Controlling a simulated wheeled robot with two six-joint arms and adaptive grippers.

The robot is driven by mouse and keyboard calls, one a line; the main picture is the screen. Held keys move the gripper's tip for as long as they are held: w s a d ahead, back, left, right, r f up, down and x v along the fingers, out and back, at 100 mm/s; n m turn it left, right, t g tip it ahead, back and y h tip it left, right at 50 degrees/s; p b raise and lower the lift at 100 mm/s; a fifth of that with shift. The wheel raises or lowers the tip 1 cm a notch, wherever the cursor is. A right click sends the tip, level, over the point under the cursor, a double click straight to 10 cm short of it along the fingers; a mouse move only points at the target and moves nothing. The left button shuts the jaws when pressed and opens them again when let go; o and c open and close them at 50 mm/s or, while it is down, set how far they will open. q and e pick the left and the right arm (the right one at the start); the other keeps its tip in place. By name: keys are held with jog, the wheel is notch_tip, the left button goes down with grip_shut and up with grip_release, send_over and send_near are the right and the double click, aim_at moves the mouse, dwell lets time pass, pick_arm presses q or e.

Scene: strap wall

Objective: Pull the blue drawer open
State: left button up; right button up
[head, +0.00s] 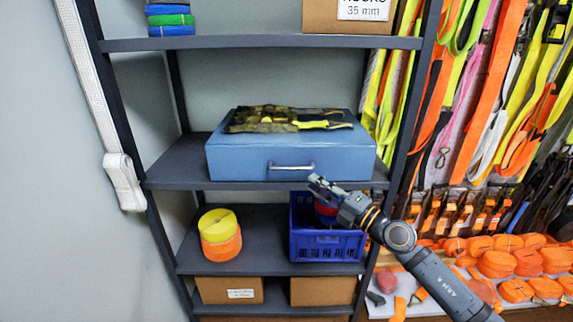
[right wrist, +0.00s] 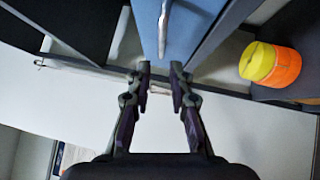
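The blue drawer (head: 230,163) is a wide blue box front on the middle shelf, with a silver bar handle (head: 291,166). Its front looks flush with the box; no gap shows. My right gripper (head: 317,183) is in front of the drawer, just below and to the right of the handle in the head view. In the right wrist view the gripper (right wrist: 160,70) is open, with nothing between its fingers. The handle (right wrist: 164,25) and blue front (right wrist: 190,25) lie beyond the fingertips, apart from them. My left gripper is not in view.
Gloves (head: 270,119) lie on top of the blue box. A blue crate (head: 325,246) and yellow and orange strap rolls (head: 220,235) stand on the shelf below. A dark shelf post (head: 408,120) rises to the right. Hanging straps (head: 485,90) fill the right side.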

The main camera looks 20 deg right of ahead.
aim_at(290, 169)
jog(key=p+x, duration=0.2)
jog(key=x, duration=0.7)
jog(key=shift+w, duration=0.35)
jog(key=shift+w+a+f, duration=0.1)
jog(key=shift+w+a, duration=0.1)
jog(key=shift+w, duration=0.1)
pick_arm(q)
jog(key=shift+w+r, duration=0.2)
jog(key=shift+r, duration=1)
pick_arm(e)
grip_shut()
